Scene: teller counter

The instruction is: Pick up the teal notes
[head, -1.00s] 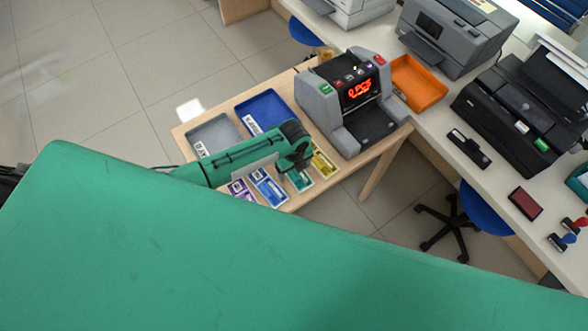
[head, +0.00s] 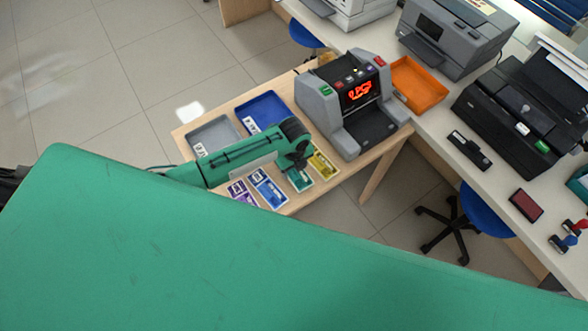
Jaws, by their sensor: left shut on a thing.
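The teal notes (head: 300,180) lie in the row of note bundles near the front edge of the wooden table. They sit between the blue notes (head: 268,187) and the yellow notes (head: 323,165). My left gripper (head: 300,165) points down over the teal notes and is shut on them. Its fingertips are small here and partly hidden by the wrist. The notes seem still at table height; I cannot tell whether they are lifted. My right gripper is not in view.
Purple notes (head: 240,191) lie at the row's left end. Behind stand a grey tray (head: 213,133), a blue tray (head: 264,108) and a note counter (head: 355,100) with a red display. An orange tray (head: 419,84) is on the white counter. My own green body fills the foreground.

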